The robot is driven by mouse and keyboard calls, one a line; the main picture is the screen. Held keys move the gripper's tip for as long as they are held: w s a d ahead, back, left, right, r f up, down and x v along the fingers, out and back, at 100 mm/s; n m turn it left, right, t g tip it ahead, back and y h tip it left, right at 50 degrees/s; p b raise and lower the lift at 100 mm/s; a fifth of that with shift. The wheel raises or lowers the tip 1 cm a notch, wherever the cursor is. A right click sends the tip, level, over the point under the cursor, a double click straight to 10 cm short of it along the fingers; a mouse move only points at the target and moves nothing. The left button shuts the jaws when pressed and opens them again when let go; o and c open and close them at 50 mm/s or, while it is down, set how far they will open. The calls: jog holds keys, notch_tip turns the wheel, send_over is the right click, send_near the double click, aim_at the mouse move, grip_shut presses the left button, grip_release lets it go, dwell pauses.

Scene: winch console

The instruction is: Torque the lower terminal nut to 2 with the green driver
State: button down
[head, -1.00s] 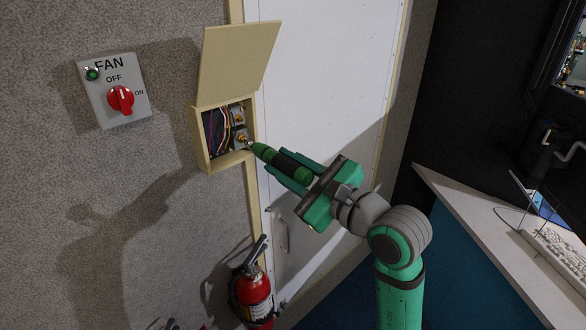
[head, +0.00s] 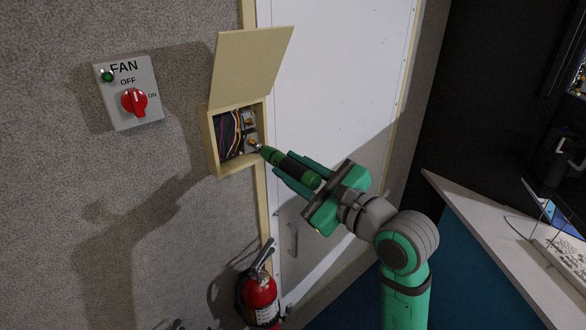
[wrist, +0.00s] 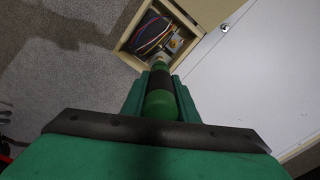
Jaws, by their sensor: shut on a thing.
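My gripper (head: 302,173) is shut on the green driver (head: 290,166), which has a black band around its handle. The driver also shows between the fingers in the wrist view (wrist: 160,104). Its tip points up and left into the open beige terminal box (head: 214,150) on the wall. The tip is at or very close to the lower terminal nut (head: 252,143); I cannot tell whether it is seated on it. The upper terminal nut (head: 249,121) sits above, clear of the driver. Dark and coloured wires (head: 228,134) fill the left of the box.
The box's lid (head: 250,66) stands raised above it. A fan switch panel (head: 128,92) with a red knob is to the left. A fire extinguisher (head: 260,297) hangs below. A white door (head: 340,80) is behind my arm, and a desk (head: 480,225) stands at right.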

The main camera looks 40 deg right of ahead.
aim_at(317, 184)
jog(key=shift+w, duration=0.8)
dwell(1.4)
jog(key=shift+w, duration=0.2)
dwell(1.4)
jog(key=shift+a, duration=0.2)
jog(key=shift+s+d, duration=0.1)
jog(key=shift+s, duration=0.1)
jog(key=shift+s+d, duration=0.1)
jog(key=shift+s, duration=0.3)
jog(key=shift+s+d, duration=0.15)
jog(key=shift+s, duration=1.35)
jog(key=shift+s+d, duration=0.1)
jog(key=shift+s, duration=1.4)
dwell(0.3)
